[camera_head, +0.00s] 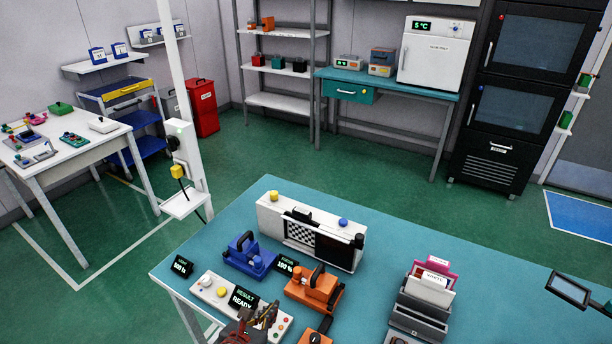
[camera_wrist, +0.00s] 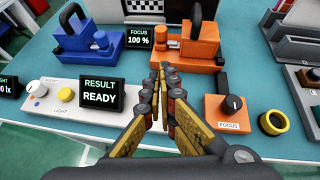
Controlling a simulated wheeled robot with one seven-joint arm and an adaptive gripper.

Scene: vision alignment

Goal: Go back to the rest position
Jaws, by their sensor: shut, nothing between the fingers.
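My gripper (camera_wrist: 160,75) is shut and empty in the wrist view. Its fingertips are together above the teal table (camera_wrist: 200,125), in front of an orange device (camera_wrist: 188,48). The gripper also shows at the bottom of the head view (camera_head: 262,318), over the front of the table. To its left in the wrist view is a white panel (camera_wrist: 50,98) with knobs and a display (camera_wrist: 100,92) reading "RESULT READY". To its right is an orange focus box (camera_wrist: 222,118) with a black knob. Most of my arm is out of view in the head view.
A blue device (camera_head: 249,255) and a white unit with a checkerboard (camera_head: 300,232) stand behind the panel. A grey file holder (camera_head: 420,308) is on the right. A yellow ring (camera_wrist: 273,122) lies near the table's front edge. Green floor (camera_head: 330,175) lies open behind the table.

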